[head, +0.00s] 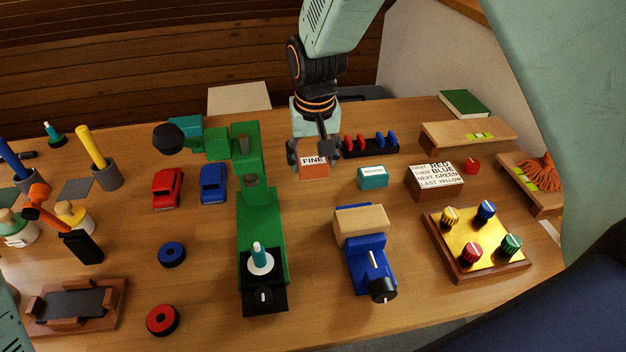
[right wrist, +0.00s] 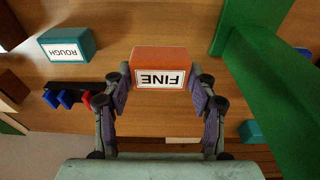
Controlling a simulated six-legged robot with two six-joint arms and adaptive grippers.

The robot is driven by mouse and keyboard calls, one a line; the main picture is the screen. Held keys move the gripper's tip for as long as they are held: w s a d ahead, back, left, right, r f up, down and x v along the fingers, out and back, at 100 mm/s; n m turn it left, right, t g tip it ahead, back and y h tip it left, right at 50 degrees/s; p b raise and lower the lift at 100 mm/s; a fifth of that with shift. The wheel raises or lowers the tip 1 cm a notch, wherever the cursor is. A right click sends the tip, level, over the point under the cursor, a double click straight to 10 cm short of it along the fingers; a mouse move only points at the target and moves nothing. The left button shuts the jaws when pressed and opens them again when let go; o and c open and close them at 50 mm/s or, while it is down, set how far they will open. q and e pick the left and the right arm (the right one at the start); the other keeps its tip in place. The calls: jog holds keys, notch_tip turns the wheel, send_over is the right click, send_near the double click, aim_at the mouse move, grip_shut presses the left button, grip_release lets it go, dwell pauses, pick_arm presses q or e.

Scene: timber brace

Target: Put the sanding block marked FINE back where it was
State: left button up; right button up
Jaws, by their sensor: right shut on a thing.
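The orange sanding block marked FINE (head: 314,171) is between the fingers of my right gripper (head: 314,152), near the middle back of the bench. In the right wrist view the block (right wrist: 160,57) sits between both fingertips of my right gripper (right wrist: 160,88), its white label upside down. The gripper is shut on it. I cannot tell whether the block touches the bench top. A teal block (head: 373,177) stands just to its right; in the right wrist view this block (right wrist: 66,46) reads ROUGH.
A green machine (head: 262,205) stands close on the left. A rack with red and blue pieces (head: 370,147) is behind right, a blue vise (head: 367,258) in front. A sign block (head: 435,181) and knob board (head: 472,270) lie right. A wooden tray (head: 112,297) is front left.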

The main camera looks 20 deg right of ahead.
aim_at(314, 177)
jog(key=f, duration=0.2)
jog(key=f+b, duration=0.1)
jog(key=f, duration=0.1)
jog(key=shift+s, duration=0.2)
jog(key=shift+w+f, duration=0.1)
jog(key=shift+f, duration=0.2)
jog(key=shift+w, duration=0.1)
jog(key=shift+s+f, duration=0.1)
jog(key=shift+s, duration=0.1)
jog(key=o, duration=0.8)
jog(key=shift+c, duration=0.2)
jog(key=o, duration=0.3)
jog(key=shift+w+f, duration=0.1)
jog(key=shift+w, duration=0.1)
jog(key=shift+o, duration=0.2)
jog(key=shift+s, duration=0.1)
